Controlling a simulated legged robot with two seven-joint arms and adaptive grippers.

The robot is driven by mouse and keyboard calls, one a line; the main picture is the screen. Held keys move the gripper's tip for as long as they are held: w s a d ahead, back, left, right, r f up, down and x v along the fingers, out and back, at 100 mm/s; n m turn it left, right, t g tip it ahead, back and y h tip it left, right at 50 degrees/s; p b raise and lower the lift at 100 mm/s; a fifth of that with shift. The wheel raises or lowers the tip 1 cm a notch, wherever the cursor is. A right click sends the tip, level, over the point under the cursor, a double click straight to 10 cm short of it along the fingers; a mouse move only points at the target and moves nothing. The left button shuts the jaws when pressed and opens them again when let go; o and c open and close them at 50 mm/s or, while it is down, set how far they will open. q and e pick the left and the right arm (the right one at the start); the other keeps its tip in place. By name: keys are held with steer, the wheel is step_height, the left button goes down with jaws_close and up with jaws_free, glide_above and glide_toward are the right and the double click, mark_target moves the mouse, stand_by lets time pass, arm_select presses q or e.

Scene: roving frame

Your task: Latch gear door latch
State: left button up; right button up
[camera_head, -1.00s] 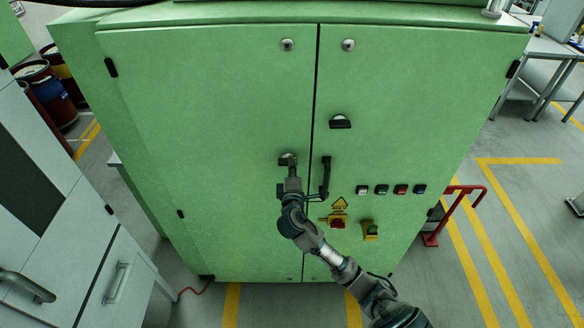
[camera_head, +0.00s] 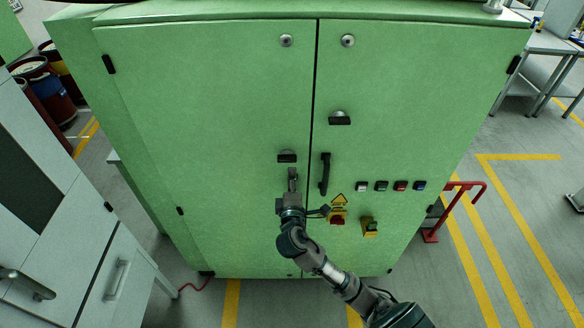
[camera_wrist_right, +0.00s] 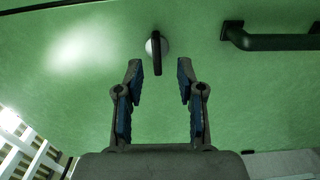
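A green cabinet (camera_head: 220,110) with two closed-looking doors fills the head view. A small latch with a dark lever (camera_head: 287,157) sits on the left door near the middle seam. A similar latch (camera_head: 340,119) is higher on the right door. My right gripper (camera_head: 292,174) is just below the left-door latch, apart from it. In the right wrist view, my right gripper (camera_wrist_right: 160,75) is open and empty. The latch (camera_wrist_right: 157,52) shows beyond and between its fingertips, its lever pointing along the picture's vertical. My left gripper is not in view.
A black bar handle (camera_head: 325,174) stands close right of the gripper; it also shows in the right wrist view (camera_wrist_right: 275,41). A red knob on a yellow plate (camera_head: 337,217) and several buttons are to the right. A grey cabinet (camera_head: 90,235) stands at left.

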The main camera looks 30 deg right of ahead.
steer(key=v, duration=0.5)
steer(key=shift+s+a, duration=0.15)
steer(key=shift+f, duration=0.1)
steer(key=w+a+f+g+y+b, duration=0.1)
steer(key=w+f+g+y, duration=0.1)
steer(key=f, duration=1)
steer(key=w+a+f+g+y, duration=0.1)
steer(key=w+f+y, duration=0.1)
steer(key=f, duration=1)
steer(key=s+f+g+y+b, duration=0.1)
steer(key=s+f+g, duration=0.15)
steer(key=f, duration=0.75)
steer(key=s+f+g+y, duration=0.15)
steer(key=s+f, duration=0.25)
steer(key=f, duration=0.6)
steer(key=s+a+f+m+g+y+b, duration=0.15)
steer(key=s+f+m+g, duration=0.3)
steer(key=s+f, duration=1.55)
steer(key=s+f+m+g, duration=0.1)
steer(key=s+f, duration=0.2)
steer(key=s, duration=0.4)
steer(key=s+a+f+m+g, duration=0.1)
steer(key=s+f+m, duration=0.1)
steer(key=s, duration=0.5)
steer(key=s+a+f+m+g+y, duration=0.1)
steer(key=s+f, duration=0.3)
steer(key=s, duration=0.3)
steer(key=shift+a+m, duration=0.25)
steer(key=shift+m, duration=0.1)
